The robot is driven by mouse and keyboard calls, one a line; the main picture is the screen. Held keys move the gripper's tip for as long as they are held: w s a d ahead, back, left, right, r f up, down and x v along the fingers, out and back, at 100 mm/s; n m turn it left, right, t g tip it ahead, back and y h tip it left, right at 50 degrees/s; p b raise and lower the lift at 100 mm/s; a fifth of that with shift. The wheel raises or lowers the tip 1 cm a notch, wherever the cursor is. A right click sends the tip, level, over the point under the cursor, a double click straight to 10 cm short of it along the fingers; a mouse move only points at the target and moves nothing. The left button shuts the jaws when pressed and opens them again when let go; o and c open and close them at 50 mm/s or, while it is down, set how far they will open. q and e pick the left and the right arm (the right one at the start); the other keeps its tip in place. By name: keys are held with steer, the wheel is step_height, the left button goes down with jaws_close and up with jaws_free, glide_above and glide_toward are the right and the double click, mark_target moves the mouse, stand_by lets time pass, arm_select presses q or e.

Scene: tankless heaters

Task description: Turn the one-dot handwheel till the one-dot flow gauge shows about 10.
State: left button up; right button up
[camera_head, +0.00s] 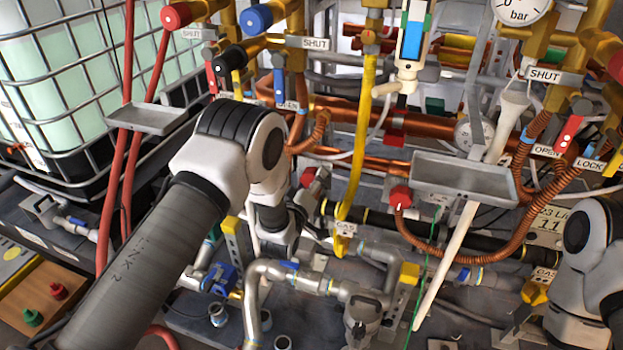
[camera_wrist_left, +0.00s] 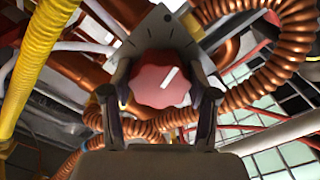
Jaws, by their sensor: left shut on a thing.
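A red scalloped handwheel (camera_wrist_left: 160,80) with one white mark on its face sits between the fingers of my left gripper (camera_wrist_left: 158,98) in the left wrist view. The fingers are shut on its two sides. In the head view, my left gripper (camera_head: 311,196) is partly hidden behind my arm, at a red knob (camera_head: 309,177) left of the yellow hose. I cannot make out any dot marking. A sight-tube gauge (camera_head: 413,40) with blue and green parts stands at the top; its reading is too small to tell. My right arm shows at the lower right, but its gripper is not visible.
A second red knob (camera_head: 401,196) is to the right of the yellow hose (camera_head: 362,130). A grey tray (camera_head: 465,178) and copper pipes (camera_head: 440,125) crowd the middle. A caged tank (camera_head: 70,90) stands at the left. There is little free room.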

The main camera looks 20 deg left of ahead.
arm_select(q)
steer(key=n+p, duration=0.1)
steer(key=n, duration=0.4)
steer(key=shift+n, duration=0.3)
stand_by(0.4)
steer(key=o, duration=1.2)
steer(key=shift+c, duration=0.2)
steer(key=shift+s, duration=0.1)
steer(key=s, duration=1.1)
steer(key=shift+s+a, duration=0.15)
steer(key=shift+s, duration=0.25)
steer(key=shift+f, duration=0.1)
